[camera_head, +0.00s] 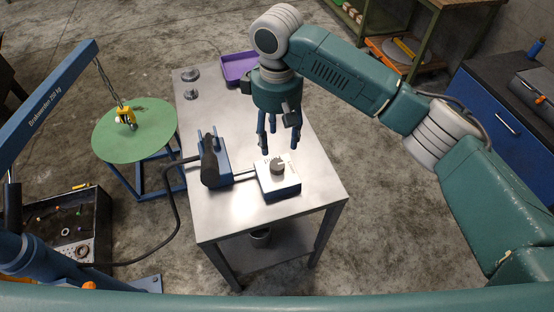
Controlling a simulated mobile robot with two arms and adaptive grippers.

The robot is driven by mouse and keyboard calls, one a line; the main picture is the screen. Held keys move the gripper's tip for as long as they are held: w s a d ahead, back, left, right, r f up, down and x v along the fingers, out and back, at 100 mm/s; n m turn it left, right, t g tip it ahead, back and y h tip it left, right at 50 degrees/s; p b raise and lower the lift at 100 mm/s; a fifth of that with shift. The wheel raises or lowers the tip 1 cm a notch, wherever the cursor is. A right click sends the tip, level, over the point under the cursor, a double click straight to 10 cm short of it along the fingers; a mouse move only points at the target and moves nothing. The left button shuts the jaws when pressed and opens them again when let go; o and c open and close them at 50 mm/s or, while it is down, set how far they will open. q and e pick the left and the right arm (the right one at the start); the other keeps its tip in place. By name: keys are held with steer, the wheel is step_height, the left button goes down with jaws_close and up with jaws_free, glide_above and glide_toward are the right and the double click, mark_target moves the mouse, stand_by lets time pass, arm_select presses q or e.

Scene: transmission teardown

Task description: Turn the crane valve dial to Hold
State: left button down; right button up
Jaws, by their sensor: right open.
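The crane valve dial (277,164) is a dark round knob on top of a white and blue valve box (279,184) on the steel table. The lettering around the dial is too small to read, so I cannot tell which position it points to. My right gripper (278,148) points downward from above, just behind the dial in the picture. Its dark fingers are spread apart and hold nothing. I cannot tell whether any fingertip touches the box. My left gripper does not show.
A blue pump unit with a black lever (210,160) stands left of the valve box, joined by a black hose. A purple tray (238,68) lies at the back of the table (315,180). A blue crane boom (52,100) hangs a chain and hook over a green round table (110,135).

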mark_target(277, 164)
step_height(277, 164, down, 10)
steer(key=shift+f+p, duration=0.1)
steer(key=shift+p, duration=0.8)
steer(key=c, duration=1.1)
steer(key=shift+c, duration=0.2)
